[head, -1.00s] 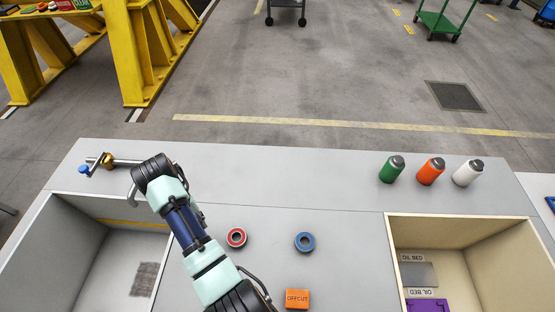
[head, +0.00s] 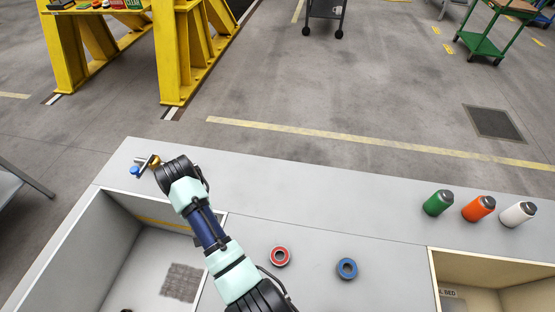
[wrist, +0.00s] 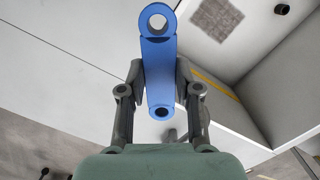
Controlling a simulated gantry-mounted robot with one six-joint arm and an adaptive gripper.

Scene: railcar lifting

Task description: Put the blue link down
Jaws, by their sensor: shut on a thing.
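In the wrist view the blue link (wrist: 158,60), a flat bar with a round eye at each end, sits between the two fingers of my gripper (wrist: 160,78). The gripper is shut on its middle. The link's larger eye points to the top of the picture. The grey bench top is behind it; I cannot tell the gap between them.
The open grey bin (head: 110,235) is in front.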

